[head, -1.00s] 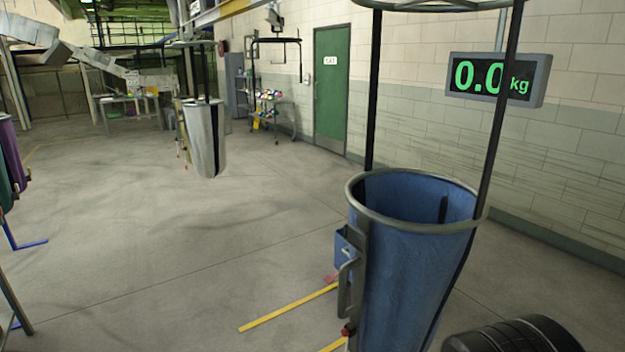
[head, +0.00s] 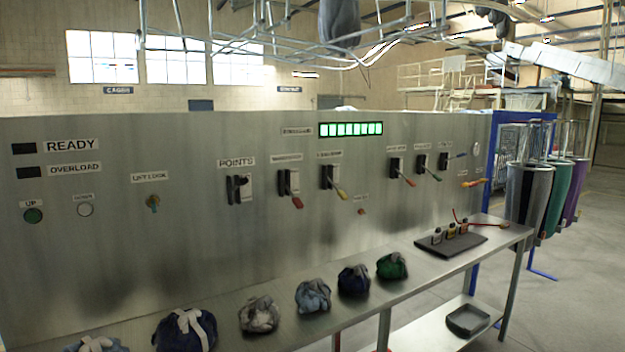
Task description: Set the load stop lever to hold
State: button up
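A steel control panel (head: 200,235) fills much of the head view. It carries a black lever (head: 238,188) labelled POINTS, then levers with a red (head: 297,202), a yellow (head: 341,193), another red (head: 411,182) and a green tip (head: 437,177). A lever with an orange handle (head: 474,183) is at the panel's right end. Most lever labels are too small to read, so I cannot tell which one is the load stop lever or its setting. My gripper is not in view.
A steel shelf (head: 395,315) runs along the panel's foot, bearing several tied bundles (head: 313,296) and a dark mat (head: 478,243) with small items. Grey, green and purple sling bags (head: 528,190) hang at the right. Open floor (head: 585,290) lies at the lower right.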

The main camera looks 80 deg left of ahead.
aim_at(342, 195)
jog(key=u, duration=2.75)
jog(key=i+u, duration=0.1)
jog(key=i, duration=0.45)
jog(key=i+l, duration=0.15)
jog(key=i, duration=0.4)
jog(key=i+u, duration=0.15)
jog(key=i, duration=0.35)
jog(key=i+l, duration=0.25)
jog(key=i, duration=0.3)
jog(key=j+u, duration=0.05)
